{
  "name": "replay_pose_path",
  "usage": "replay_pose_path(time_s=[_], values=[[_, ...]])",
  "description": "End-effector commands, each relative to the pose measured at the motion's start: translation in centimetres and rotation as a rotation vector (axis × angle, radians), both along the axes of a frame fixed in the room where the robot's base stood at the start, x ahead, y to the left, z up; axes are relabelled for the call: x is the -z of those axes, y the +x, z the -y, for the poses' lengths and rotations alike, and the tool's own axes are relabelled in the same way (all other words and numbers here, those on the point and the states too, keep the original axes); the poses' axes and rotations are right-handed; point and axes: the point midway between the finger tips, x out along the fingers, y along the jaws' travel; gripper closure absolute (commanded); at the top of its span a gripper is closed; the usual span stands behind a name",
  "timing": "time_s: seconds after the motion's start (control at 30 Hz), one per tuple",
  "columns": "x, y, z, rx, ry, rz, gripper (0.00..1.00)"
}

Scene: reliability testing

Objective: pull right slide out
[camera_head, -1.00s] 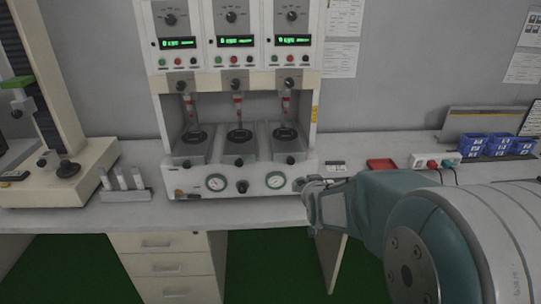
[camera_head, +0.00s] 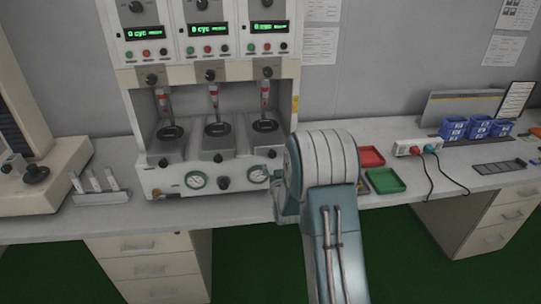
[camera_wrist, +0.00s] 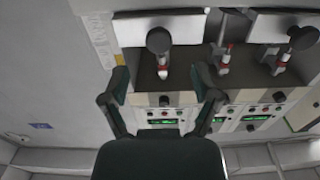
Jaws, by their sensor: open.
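The test machine has three grey slides. The right slide (camera_head: 262,134) sits in its bay in line with the other two, below a red-banded plunger (camera_head: 265,95). In the wrist view, which is upside down, a dark round knob (camera_wrist: 158,40) shows on the leftmost station, beside the yellow label; this looks like the right slide's knob. My gripper (camera_wrist: 160,70) is open and empty, its two dark fingers spread to either side of that station. The knob appears beyond the fingertips, apart from them. In the head view my arm hides most of the gripper, at the machine's lower right.
The middle slide (camera_head: 218,141) and left slide (camera_head: 170,147) stand alongside. A red tray (camera_head: 371,156) and green tray (camera_head: 386,181) lie right of my arm. A power strip (camera_head: 416,148) with cables and blue bins (camera_head: 478,127) are farther right. Floor before the bench is clear.

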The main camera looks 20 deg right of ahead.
Motion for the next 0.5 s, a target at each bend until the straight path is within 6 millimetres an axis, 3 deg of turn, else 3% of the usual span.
replay_pose_path(time_s=[0.3,0.5], values=[[0.0,5.0,1.4,0.000,0.000,0.001,0.21],[0.0,6.5,1.9,0.000,0.000,0.000,0.21]])
